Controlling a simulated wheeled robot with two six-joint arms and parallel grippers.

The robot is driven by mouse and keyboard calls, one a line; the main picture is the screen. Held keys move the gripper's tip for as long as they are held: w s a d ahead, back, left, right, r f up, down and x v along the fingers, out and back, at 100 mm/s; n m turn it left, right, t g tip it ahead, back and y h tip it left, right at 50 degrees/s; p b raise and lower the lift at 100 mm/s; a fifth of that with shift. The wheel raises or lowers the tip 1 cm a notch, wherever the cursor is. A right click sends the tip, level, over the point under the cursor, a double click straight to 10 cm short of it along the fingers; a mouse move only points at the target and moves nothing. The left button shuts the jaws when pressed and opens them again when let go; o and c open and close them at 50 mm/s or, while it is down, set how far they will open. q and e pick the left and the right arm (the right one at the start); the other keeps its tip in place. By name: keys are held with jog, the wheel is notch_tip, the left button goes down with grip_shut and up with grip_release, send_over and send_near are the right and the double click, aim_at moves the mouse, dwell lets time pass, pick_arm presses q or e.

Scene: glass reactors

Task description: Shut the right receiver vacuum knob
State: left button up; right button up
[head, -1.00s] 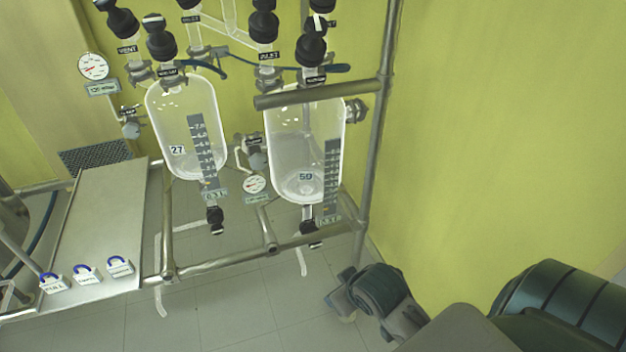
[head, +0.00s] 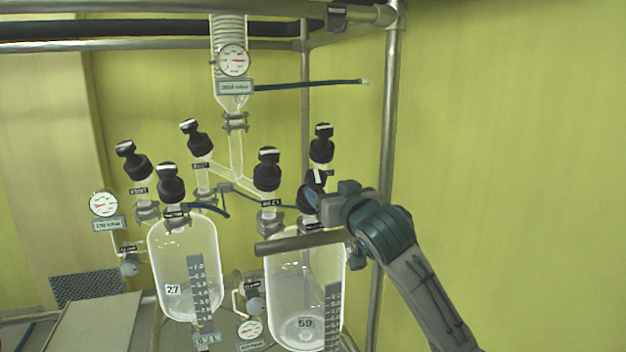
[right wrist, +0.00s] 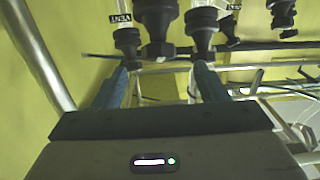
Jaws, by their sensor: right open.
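The right receiver (head: 290,290) is a clear glass vessel marked 59. Several black knobs stand on its top. The front one, which I take for the vacuum knob (head: 314,178), is partly hidden behind my right gripper (head: 322,204). Its small label is too blurred to read surely. In the right wrist view my gripper (right wrist: 160,82) is open, with a blue finger on each side. A black knob (right wrist: 157,30) shows ahead between the fingers, apparently the same one. I cannot tell whether the fingers touch it. My left gripper is not in view.
A second black knob (head: 267,168) and a rear knob (head: 322,143) stand close by. The left receiver (head: 180,255), marked 27, is to the left. A metal bar (head: 290,243) crosses before the right receiver. A vertical post (head: 389,120) stands just right.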

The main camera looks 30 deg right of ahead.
aim_at(313, 175)
jog(key=p+x, duration=0.1)
jog(key=x, duration=0.2)
jog(key=p+x, duration=0.2)
jog(key=x, duration=0.1)
jog(key=r+p+x, duration=0.1)
jog(key=x, duration=0.2)
jog(key=shift+w+d+p, duration=0.15)
jog(key=shift+w+p, duration=0.1)
jog(key=shift+p, duration=0.1)
jog(key=shift+w+d+f, duration=0.1)
jog(key=shift+w+d, duration=0.05)
jog(key=shift+w, duration=0.5)
jog(key=c, duration=1)
jog(key=shift+m+h, duration=0.3)
